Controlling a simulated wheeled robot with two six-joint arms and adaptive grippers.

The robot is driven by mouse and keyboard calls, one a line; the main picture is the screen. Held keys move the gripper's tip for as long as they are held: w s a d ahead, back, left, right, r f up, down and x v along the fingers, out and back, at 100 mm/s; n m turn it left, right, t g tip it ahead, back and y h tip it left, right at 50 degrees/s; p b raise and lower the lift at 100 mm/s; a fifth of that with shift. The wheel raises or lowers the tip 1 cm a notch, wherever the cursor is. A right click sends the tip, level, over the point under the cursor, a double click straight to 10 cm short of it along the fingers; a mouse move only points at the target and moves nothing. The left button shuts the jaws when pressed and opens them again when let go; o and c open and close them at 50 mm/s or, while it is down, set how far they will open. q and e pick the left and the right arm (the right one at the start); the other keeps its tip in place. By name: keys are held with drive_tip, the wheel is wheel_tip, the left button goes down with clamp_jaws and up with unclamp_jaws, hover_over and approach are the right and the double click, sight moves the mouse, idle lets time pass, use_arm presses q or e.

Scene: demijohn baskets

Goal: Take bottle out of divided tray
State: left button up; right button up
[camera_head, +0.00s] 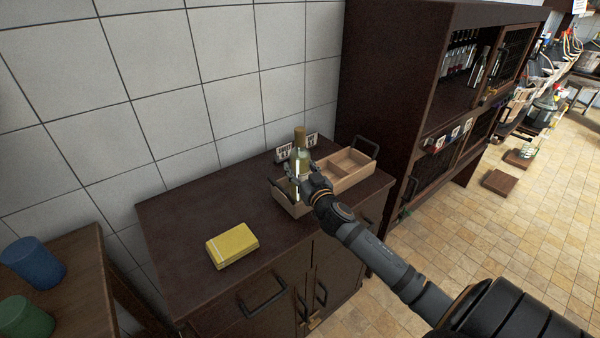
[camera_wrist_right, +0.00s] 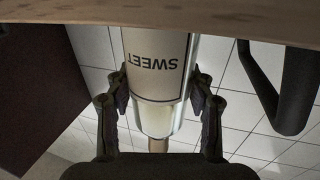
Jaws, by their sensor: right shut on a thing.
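The bottle (camera_head: 299,160) is pale green glass with a tan top. It is upright at the left end of the divided tray (camera_head: 350,182), a light wooden box with dark end handles. My right gripper (camera_head: 304,186) is shut on the bottle, reaching in from the front right. In the right wrist view the bottle's label (camera_wrist_right: 155,62) reads "SWEET" upside down, with a finger on each side. The tray's wooden wall (camera_wrist_right: 160,14) hides the bottle's lower end there, so I cannot tell whether it touches the tray floor. The tray's right compartments look empty. My left gripper is not in view.
A yellow box (camera_head: 232,245) lies on the dark cabinet top (camera_head: 190,225), which has free room at its left. Small cards (camera_head: 283,150) stand by the tiled wall behind the tray. A tall dark shelf unit (camera_head: 385,100) rises close on the right. Blue (camera_head: 33,262) and green cups stand lower left.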

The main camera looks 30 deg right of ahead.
sight(302, 140)
drive_tip(key=shift+r, duration=0.1)
clamp_jaws()
wheel_tip(302, 140, up, 10)
drive_tip(key=shift+p, duration=0.35)
